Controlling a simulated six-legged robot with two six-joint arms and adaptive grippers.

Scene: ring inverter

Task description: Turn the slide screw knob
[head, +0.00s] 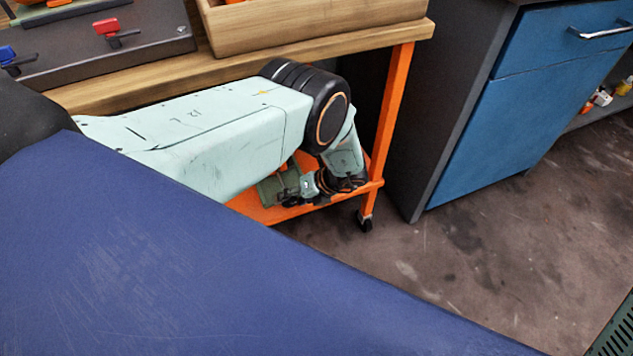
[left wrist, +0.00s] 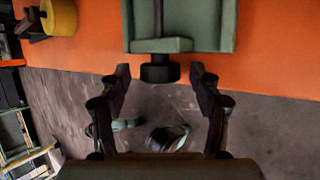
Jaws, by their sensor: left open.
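The slide screw knob (left wrist: 160,71) is a short black cylinder at the end of a dark screw on a green slide (left wrist: 228,25). In the left wrist view it shows at the top middle, at the edge of the orange shelf (left wrist: 280,55). My left gripper (left wrist: 160,84) is open, with one fingertip on each side of the knob and a visible gap to each. In the head view my left gripper (head: 318,185) is low beside the green slide (head: 272,190), and the knob cannot be made out there. My right gripper is not in view.
The wooden table top (head: 150,75) lies above my left arm, with a wooden box (head: 310,25) and a dark panel with a red switch (head: 107,28). An orange leg (head: 392,105) stands right of the gripper. A yellow cylinder (left wrist: 60,17) sits left on the shelf.

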